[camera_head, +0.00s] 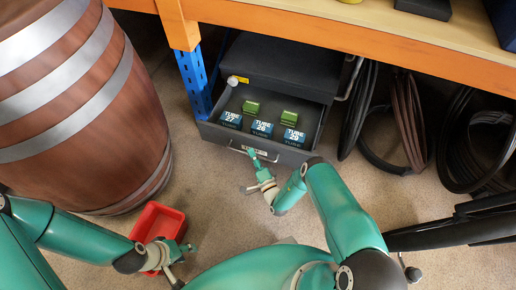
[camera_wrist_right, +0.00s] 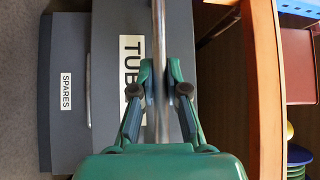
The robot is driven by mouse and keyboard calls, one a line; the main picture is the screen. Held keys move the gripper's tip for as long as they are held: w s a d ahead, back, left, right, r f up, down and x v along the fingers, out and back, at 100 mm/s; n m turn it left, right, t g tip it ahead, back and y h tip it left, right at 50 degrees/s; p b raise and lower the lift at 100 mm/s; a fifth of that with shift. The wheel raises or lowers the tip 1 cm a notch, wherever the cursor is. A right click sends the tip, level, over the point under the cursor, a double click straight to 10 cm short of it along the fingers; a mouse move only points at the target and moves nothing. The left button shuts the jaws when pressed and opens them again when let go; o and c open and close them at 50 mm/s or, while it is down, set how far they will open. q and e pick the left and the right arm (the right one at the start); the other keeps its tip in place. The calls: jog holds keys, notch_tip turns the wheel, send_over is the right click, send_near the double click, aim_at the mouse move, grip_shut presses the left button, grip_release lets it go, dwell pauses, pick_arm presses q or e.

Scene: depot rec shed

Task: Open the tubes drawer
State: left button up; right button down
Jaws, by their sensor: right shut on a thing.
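The dark grey tubes drawer (camera_head: 213,131) stands pulled out from its cabinet (camera_head: 285,65) under the bench in the head view. Blue TUBE boxes (camera_head: 262,129) and green boxes (camera_head: 251,107) lie inside it. In the right wrist view its front carries a partly hidden label (camera_wrist_right: 132,52) reading "TUB". My right gripper (camera_wrist_right: 160,75) is shut on the metal bar handle (camera_wrist_right: 158,25) in front of that label. My left gripper (camera_head: 184,262) is low beside a red bin (camera_head: 158,222), away from the drawer; its fingers are too small to judge.
A drawer front labelled SPARES (camera_wrist_right: 66,91) shows beside the tubes front in the wrist view. A wooden barrel (camera_head: 80,110) stands at the left. A blue bench leg (camera_head: 194,85) is beside the cabinet, and coiled hoses (camera_head: 408,115) hang to the right.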

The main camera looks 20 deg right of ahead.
jog(key=shift+s+a+f, duration=0.1)
jog(key=shift+a+f, duration=0.05)
jog(key=shift+a, duration=0.15)
jog(key=c, duration=1.2)
grip_release()
jog(key=shift+d, duration=0.35)
jog(key=shift+s, duration=0.1)
jog(key=s, duration=0.4)
jog(key=s+f, duration=0.1)
jog(key=s, duration=0.6)
jog(key=shift+s+d+f, duration=0.2)
jog(key=shift+s+f, duration=0.1)
jog(key=shift+s, duration=0.1)
